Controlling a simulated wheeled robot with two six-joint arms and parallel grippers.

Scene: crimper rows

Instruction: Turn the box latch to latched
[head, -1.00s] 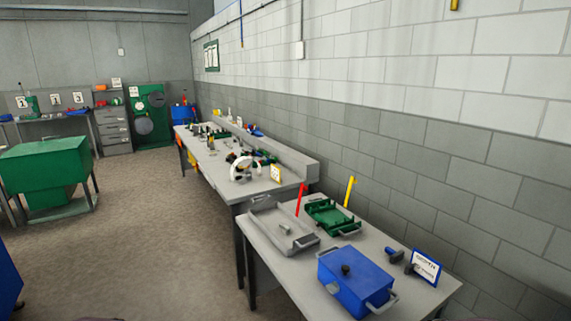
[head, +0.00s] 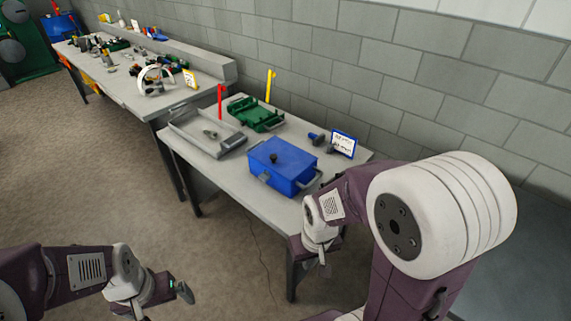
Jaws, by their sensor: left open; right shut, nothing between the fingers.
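My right gripper (head: 325,267) is shut and empty, in front of the table's near edge, below and to the right of the box. My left gripper (head: 184,292) is open and empty over the floor at the lower left, well away from the box.
A grey tray (head: 207,138) and a green tray (head: 254,113) lie behind the box, with red and yellow uprights. Dark tools (head: 317,139) and a blue-framed sign (head: 344,143) stand right of it. Bare tabletop (head: 215,175) lies left of the box.

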